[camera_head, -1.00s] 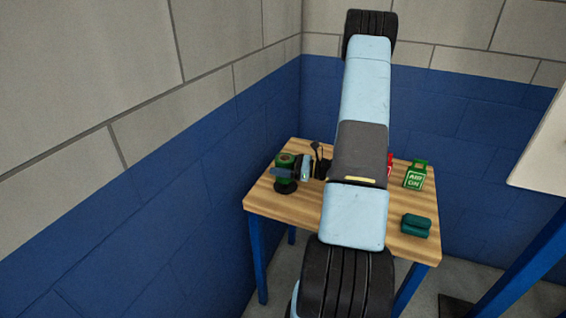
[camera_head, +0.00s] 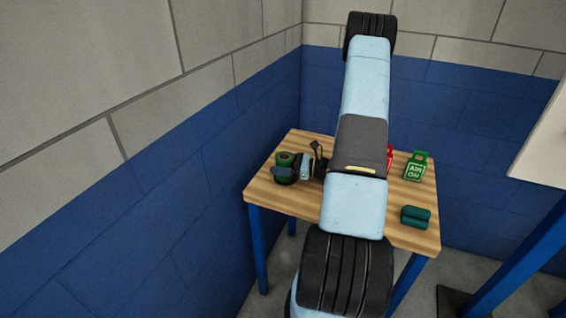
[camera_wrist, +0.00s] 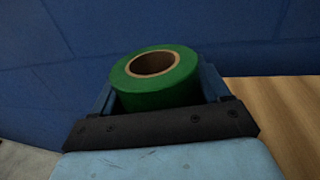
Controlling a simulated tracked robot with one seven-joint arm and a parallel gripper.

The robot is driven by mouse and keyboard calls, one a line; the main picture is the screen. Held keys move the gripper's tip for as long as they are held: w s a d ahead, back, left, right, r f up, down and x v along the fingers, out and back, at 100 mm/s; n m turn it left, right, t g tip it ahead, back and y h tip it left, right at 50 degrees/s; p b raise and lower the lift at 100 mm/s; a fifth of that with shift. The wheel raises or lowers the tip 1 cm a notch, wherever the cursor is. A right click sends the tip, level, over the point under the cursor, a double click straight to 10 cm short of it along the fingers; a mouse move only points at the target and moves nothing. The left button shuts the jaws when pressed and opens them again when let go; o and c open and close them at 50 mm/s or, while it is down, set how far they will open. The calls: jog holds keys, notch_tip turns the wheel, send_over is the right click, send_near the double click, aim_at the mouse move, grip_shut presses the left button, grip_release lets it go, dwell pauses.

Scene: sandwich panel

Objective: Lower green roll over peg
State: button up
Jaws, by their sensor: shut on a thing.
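The green roll (camera_head: 287,160) is at the left side of the wooden table in the head view. It also fills the middle of the wrist view (camera_wrist: 160,92), upright with its brown core hole facing up. My gripper (camera_head: 284,172) is shut on the green roll, with one finger on each side of it. The roll sits low, over a dark round base (camera_head: 285,181) that barely shows beneath it. The peg cannot be seen; the core hole looks dark and empty in the wrist view.
The wooden table (camera_head: 275,198) stands against blue walls. A green tag reading "AIR ON" (camera_head: 417,167) and a red item (camera_head: 389,155) are at its right. A dark teal block (camera_head: 415,216) lies near the right edge. My arm hides the table's middle.

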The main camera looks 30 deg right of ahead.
jog(key=o, duration=1.1)
jog(key=v, duration=1.3)
jog(key=shift+s+d, duration=0.25)
jog(key=shift+d, duration=0.1)
